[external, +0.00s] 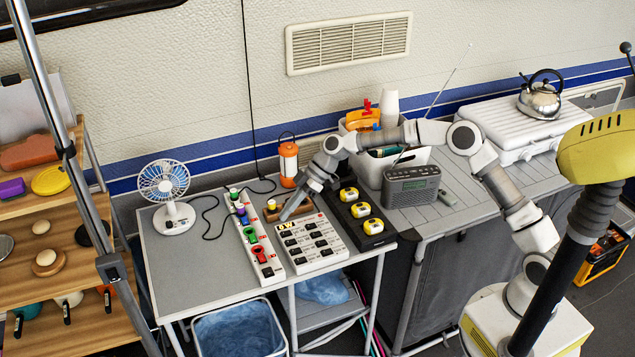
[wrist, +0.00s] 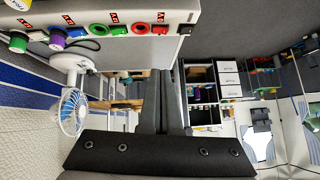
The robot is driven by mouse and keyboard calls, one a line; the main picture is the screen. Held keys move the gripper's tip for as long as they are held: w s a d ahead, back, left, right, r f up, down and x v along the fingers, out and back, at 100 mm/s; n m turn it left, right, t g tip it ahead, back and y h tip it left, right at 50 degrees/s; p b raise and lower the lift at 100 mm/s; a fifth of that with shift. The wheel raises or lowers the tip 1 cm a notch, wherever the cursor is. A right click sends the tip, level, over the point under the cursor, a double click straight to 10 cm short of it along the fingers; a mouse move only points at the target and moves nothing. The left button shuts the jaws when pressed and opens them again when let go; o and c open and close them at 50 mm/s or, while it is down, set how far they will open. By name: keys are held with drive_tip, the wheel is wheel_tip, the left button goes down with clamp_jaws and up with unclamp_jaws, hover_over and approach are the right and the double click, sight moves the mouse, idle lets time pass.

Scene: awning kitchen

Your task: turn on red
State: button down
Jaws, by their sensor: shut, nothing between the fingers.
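A white power strip (external: 256,246) lies on the grey table, with coloured sockets and switches along it. Its red socket (external: 258,254) is near the front end, beside a green one (external: 250,235). In the wrist view the strip runs along the top, with the red socket ring (wrist: 140,29) and a small red switch (wrist: 160,30) beside it. My gripper (external: 286,215) is shut and empty, pointing down, right of the strip and near the back of a white switch panel (external: 325,253). I cannot tell whether it touches the panel. The lit state of the red switch is unclear.
A white fan (external: 165,190) stands on the left of the table, and an orange lantern (external: 288,162) at the back. A grey radio (external: 411,186) stands farther right. The table's left front is clear.

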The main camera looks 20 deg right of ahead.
drive_tip(key=shift+s+r+p, duration=0.25)
drive_tip(key=shift+s+p, duration=0.1)
drive_tip(key=shift+p, duration=0.15)
drive_tip(key=shift+a+f, duration=0.1)
hover_over(262, 258)
drive_tip(key=d, duration=0.2)
drive_tip(key=f, duration=0.7)
drive_tip(key=shift+a+f, duration=0.15)
drive_tip(key=shift+a, duration=0.1)
drive_tip(key=shift+s+d+f, duration=0.1)
drive_tip(key=shift+d+f, duration=0.1)
drive_tip(key=shift+f, duration=1)
drive_tip(key=shift+s+f, duration=0.1)
drive_tip(key=shift+f, duration=0.5)
